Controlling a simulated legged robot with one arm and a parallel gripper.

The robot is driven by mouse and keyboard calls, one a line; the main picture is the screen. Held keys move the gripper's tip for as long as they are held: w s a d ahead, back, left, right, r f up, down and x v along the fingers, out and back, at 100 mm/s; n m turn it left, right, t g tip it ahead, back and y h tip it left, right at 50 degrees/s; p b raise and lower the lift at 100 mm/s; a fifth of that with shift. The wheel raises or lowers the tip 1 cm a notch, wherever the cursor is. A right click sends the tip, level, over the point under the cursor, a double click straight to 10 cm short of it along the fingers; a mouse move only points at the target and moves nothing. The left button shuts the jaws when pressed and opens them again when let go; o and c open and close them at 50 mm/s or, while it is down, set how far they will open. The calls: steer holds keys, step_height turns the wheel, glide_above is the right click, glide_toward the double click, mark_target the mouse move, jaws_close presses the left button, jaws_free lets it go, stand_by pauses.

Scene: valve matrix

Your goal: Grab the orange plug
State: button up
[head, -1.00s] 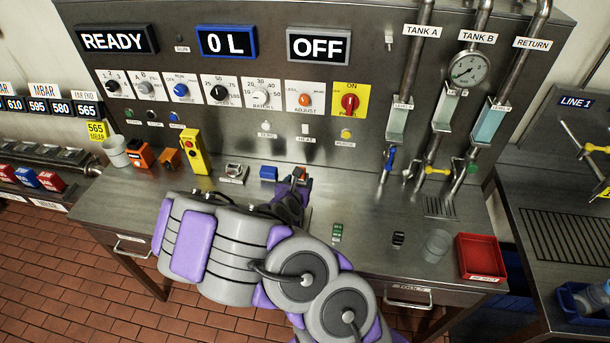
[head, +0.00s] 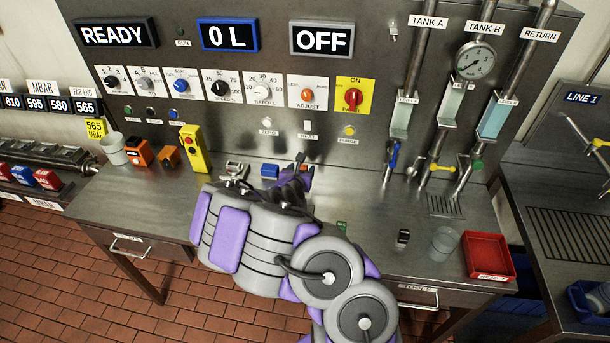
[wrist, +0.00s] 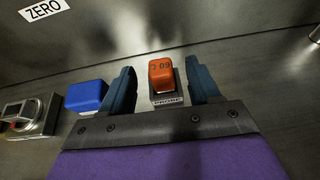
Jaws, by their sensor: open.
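The orange plug (wrist: 161,72) stands in a dark holder with a label that seems to read PROBE (wrist: 167,99), in the upper middle of the wrist view. My gripper (wrist: 160,66) is open, with one blue-grey finger on each side of the plug and a visible gap on both sides. In the head view my gripper (head: 297,178) is over the back of the bench, and only a small orange bit of the plug (head: 301,157) shows by it. The rest of the plug is hidden there by my arm.
A blue block (wrist: 86,96) sits just left of the left finger. A metal device (wrist: 30,115) is farther left. The upright panel (head: 270,125) rises close behind. A glass (head: 443,244) and red tray (head: 487,256) stand at right.

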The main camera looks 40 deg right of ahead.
mark_target(303, 167)
steer(key=shift+w+a, duration=0.15)
steer(key=shift+a, duration=0.4)
steer(key=w+d+b, duration=0.1)
steer(key=d, duration=0.1)
steer(key=d+f, duration=0.1)
steer(key=d, duration=0.1)
steer(key=w+d+f+b, duration=0.1)
steer(key=d, duration=0.1)
steer(key=shift+w+f+b, duration=0.2)
steer(key=shift+w+b, duration=0.15)
steer(key=shift+a+r, duration=0.2)
steer(key=shift+a, duration=0.4)
steer(key=shift+a+r, duration=0.2)
steer(key=shift+a, duration=0.35)
steer(key=c, duration=0.3)
steer(key=shift+d+f, duration=0.25)
steer(key=shift+d, duration=0.65)
steer(key=c, duration=0.5)
steer(key=shift+a, duration=0.1)
steer(key=shift+c, duration=1.3)
steer(key=shift+a+r, duration=0.1)
steer(key=shift+a, duration=0.1)
jaws_close()
